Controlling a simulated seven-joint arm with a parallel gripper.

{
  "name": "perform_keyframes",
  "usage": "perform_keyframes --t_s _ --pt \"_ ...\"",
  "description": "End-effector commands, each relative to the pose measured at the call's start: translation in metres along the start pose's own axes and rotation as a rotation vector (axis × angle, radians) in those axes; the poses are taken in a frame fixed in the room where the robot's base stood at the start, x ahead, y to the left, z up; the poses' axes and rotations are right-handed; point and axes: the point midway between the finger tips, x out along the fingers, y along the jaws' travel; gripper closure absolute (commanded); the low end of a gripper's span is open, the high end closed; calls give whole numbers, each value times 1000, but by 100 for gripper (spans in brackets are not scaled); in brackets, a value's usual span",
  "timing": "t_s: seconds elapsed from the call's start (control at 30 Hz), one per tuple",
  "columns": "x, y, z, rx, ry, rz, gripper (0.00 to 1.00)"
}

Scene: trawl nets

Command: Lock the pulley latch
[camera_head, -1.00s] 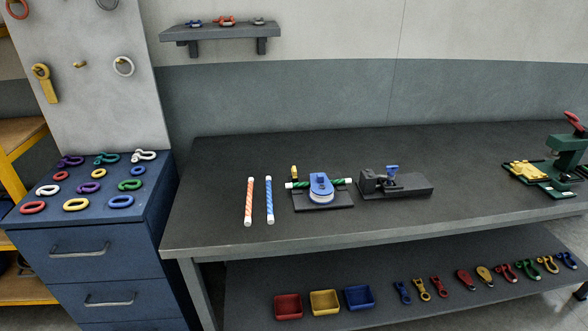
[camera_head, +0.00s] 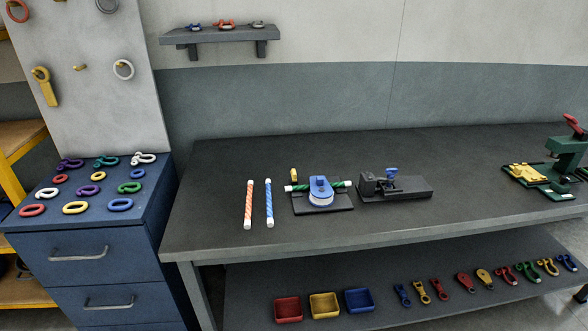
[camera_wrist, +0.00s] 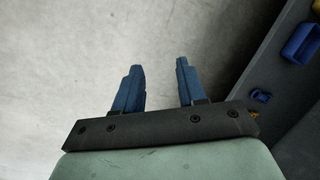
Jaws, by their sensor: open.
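The pulley block (camera_head: 319,187) has a blue body and a pale wheel. It sits on a dark base plate (camera_head: 336,207) on the workbench, with a green rope (camera_head: 299,188) with white ends running through it. A yellow upright piece (camera_head: 293,175) stands at the back left of the plate; I cannot tell whether it is the latch. My gripper (camera_wrist: 160,70) shows only in the wrist view, with two blue fingers apart and nothing between them. It points at the bare floor, away from the pulley.
An orange-striped rope (camera_head: 249,204) and a blue-striped rope (camera_head: 269,203) lie left of the pulley. A dark fixture with a blue handle (camera_head: 391,174) stands to its right. A green press (camera_head: 566,152) is at the far right. The bench front (camera_head: 420,230) is clear.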

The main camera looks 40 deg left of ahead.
Motion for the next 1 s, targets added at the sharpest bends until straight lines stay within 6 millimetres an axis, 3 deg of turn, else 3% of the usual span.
perform_keyframes --t_s 0.03,0.1,0.27,0.5,0.67,0.8,1.0 --pt "-13 -5 -32 -1 35 -12 60" --pt "-31 -13 -65 -2 77 -31 60" --pt "-80 -31 -136 -6 170 -72 60" --pt "-172 -61 -235 -16 310 -137 60" --pt "-244 -83 -295 -27 402 -182 60" --pt "-313 -104 -341 -38 480 -222 60" --pt "-416 -134 -394 -58 587 -276 60"
